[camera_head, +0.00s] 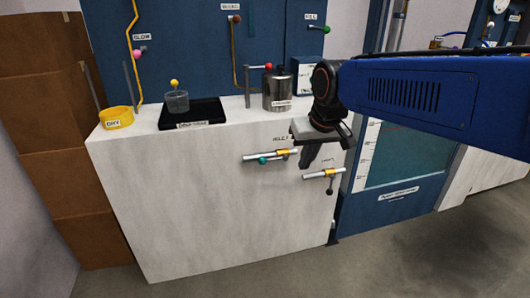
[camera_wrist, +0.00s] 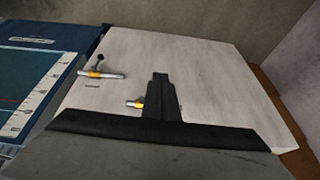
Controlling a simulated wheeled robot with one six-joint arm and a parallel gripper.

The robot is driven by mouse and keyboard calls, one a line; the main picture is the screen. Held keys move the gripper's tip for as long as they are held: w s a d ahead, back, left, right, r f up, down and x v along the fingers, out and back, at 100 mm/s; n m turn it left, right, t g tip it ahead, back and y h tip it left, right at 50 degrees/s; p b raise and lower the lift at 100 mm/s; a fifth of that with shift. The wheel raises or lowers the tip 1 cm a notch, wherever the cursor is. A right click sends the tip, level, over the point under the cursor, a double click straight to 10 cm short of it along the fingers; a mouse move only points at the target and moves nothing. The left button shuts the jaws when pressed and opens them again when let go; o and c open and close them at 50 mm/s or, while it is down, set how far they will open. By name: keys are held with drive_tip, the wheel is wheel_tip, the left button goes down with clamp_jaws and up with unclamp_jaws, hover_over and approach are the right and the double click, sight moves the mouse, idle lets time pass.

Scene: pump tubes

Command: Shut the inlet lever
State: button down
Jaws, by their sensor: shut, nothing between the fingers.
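Two short horizontal pipe valves are on the front of the white cabinet (camera_head: 190,200). The upper-left valve (camera_head: 281,152) has a lever with a teal knob (camera_head: 262,160), lying close along the pipe; the label above it looks like "INLET" but is blurred. The lower-right valve (camera_head: 322,174) has a lever with a dark knob (camera_head: 330,190) hanging down across its pipe. My gripper (camera_head: 306,165) is shut and empty, pointing down just right of the teal-knob valve. In the wrist view my gripper (camera_wrist: 160,76) covers most of one valve (camera_wrist: 135,103); its knob is hidden there.
On the cabinet top stand a yellow dish (camera_head: 117,118), a black tray (camera_head: 205,117) with a clear beaker (camera_head: 177,101), and a metal canister (camera_head: 277,92). A blue tank unit (camera_head: 390,190) stands to the right. The floor in front is clear.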

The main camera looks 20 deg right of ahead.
drive_tip(key=w+a+r, duration=0.1)
drive_tip(key=w, duration=0.9)
drive_tip(key=w+a+r, duration=0.1)
drive_tip(key=w+a, duration=0.1)
drive_tip(key=w, duration=0.7)
drive_tip(key=shift+w+a+r, duration=0.15)
drive_tip(key=shift+w+r, duration=0.2)
drive_tip(key=shift+w, duration=0.05)
approach(263, 158)
drive_tip(key=x, duration=0.6)
drive_tip(key=shift+w+f, duration=0.15)
drive_tip(key=shift+w, duration=0.1)
